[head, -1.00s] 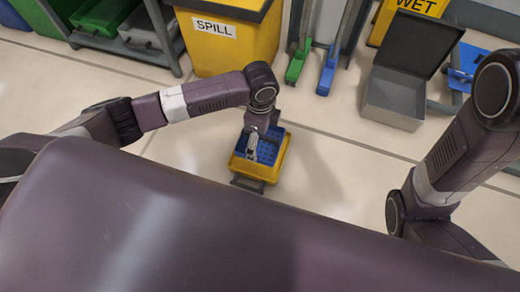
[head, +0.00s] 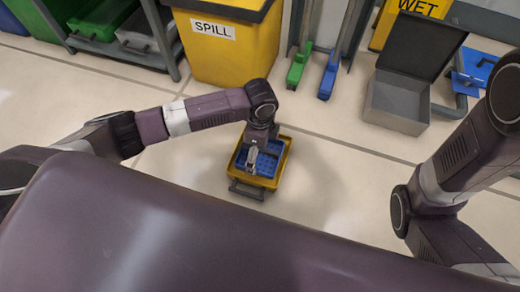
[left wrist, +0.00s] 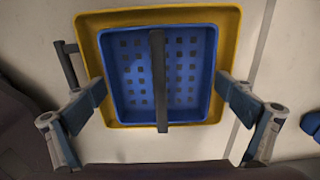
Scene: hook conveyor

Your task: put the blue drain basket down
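The blue drain basket (head: 268,162) sits inside the yellow bucket (head: 286,160), whose rim shows around it. In the left wrist view the basket (left wrist: 190,75) is a perforated tray with a dark bar handle (left wrist: 158,75) across its middle, and the yellow rim (left wrist: 232,20) surrounds it. My left gripper (head: 252,160) is over the basket. In the left wrist view its fingers (left wrist: 165,105) are spread wide on either side of the handle, apart from it. My right arm is at the right of the head view; its gripper is out of frame.
A yellow spill bin (head: 225,55) stands behind, with a green tool (head: 298,68) and a blue tool (head: 328,78) beside it. An open grey box (head: 398,100) is on the floor at the back right. A dark rack (head: 165,45) stands at the back left. Floor around the bucket is clear.

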